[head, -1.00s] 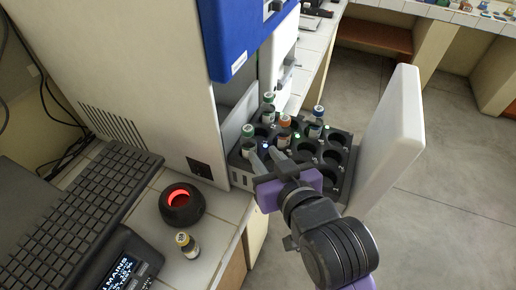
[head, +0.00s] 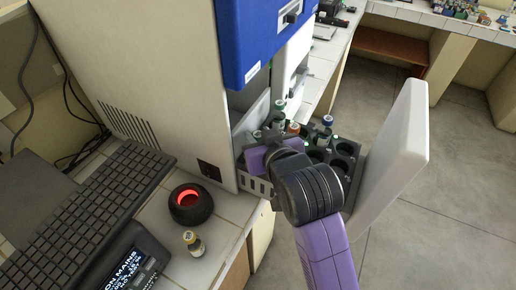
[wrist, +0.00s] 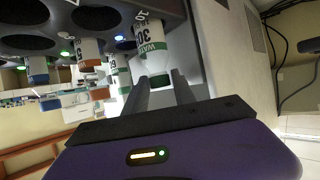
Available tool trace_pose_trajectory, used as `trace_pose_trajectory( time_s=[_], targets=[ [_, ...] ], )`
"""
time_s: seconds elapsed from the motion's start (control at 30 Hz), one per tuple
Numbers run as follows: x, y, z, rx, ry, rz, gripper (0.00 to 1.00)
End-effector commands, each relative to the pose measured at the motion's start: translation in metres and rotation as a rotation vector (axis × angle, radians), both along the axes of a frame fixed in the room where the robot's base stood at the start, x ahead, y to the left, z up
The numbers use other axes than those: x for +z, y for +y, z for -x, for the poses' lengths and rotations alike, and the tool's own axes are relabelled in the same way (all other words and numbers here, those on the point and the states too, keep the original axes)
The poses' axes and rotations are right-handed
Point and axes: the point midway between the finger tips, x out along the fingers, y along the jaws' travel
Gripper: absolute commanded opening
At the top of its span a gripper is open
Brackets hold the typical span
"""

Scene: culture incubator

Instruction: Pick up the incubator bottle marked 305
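The bottle in front of my gripper has a white label starting "30" (wrist: 153,50); its last digit is not clear. It stands in a slot of the black rack and appears upside down in the wrist view. My gripper (wrist: 161,88) is open, its two fingers on either side of the bottle's cap end. Whether they touch it cannot be told. In the head view my wrist hides this bottle and the fingertips.
Other bottles stand in the black rack (head: 262,187): green-capped (head: 280,104), orange-capped (head: 293,129) and blue-capped (head: 327,121). The white door (head: 392,150) stands open at right. A small bottle (head: 194,243) and a round black holder glowing red (head: 190,204) are on the counter.

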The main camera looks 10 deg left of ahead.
Motion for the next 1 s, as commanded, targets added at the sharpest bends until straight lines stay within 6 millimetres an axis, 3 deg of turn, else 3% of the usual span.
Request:
trace_pose_trajectory(
  time_s=[0.33, 0.5, 1.0],
  targets=[
    [-0.0038, 0.0032, -0.0064, 0.0, -0.001, 0.0, 0.31],
    [-0.0038, 0.0031, -0.0063, 0.0, -0.001, 0.0, 0.0],
    [0.0043, 0.0033, -0.0068, 0.0, -0.005, -0.001, 0.0]
  ],
)
